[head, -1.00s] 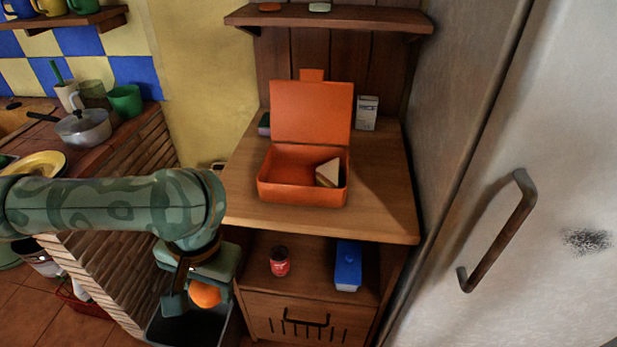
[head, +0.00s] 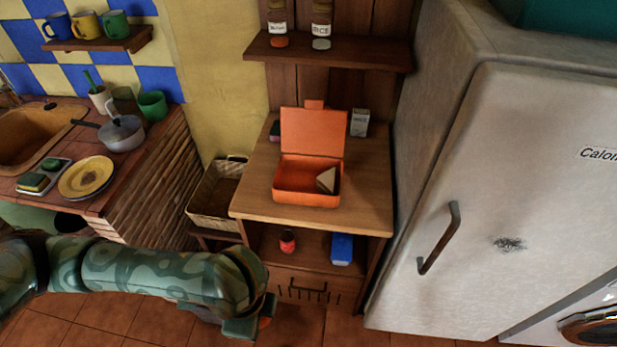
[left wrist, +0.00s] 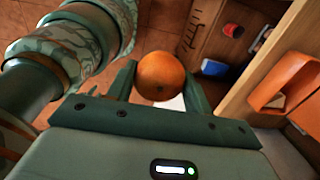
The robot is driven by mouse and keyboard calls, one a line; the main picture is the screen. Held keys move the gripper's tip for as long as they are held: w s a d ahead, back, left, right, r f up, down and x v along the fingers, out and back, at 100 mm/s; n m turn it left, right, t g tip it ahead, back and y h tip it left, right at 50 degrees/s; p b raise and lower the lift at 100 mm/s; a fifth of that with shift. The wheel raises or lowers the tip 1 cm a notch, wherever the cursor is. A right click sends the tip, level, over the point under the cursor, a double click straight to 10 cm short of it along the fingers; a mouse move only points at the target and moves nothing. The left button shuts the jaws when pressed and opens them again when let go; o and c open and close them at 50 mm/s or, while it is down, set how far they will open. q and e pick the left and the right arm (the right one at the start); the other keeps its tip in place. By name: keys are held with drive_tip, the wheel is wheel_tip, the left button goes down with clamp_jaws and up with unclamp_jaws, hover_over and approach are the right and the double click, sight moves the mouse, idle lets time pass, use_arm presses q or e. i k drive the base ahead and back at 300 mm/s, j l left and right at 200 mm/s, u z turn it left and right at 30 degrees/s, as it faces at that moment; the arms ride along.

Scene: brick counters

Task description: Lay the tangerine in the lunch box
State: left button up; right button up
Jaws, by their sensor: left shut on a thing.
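The orange lunch box (head: 290,196) stands open on the wooden counter, its lid raised at the back. A sandwich piece (head: 327,180) lies in its right side. The lunch box also shows at the right of the left wrist view (left wrist: 268,83). My left gripper (left wrist: 160,85) is shut on the tangerine (left wrist: 160,75), which sits between its two fingers. In the head view my left gripper (head: 258,322) is low, in front of and below the counter, and mostly hides the tangerine (head: 265,322). My right gripper is not in view.
A red can (head: 288,241) and a blue box (head: 342,249) stand on the shelf under the counter (head: 250,203). A wicker basket (head: 212,205) is to the left, the fridge (head: 470,200) to the right.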

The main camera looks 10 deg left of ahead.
sight(305, 186)
drive_tip(key=i, duration=1)
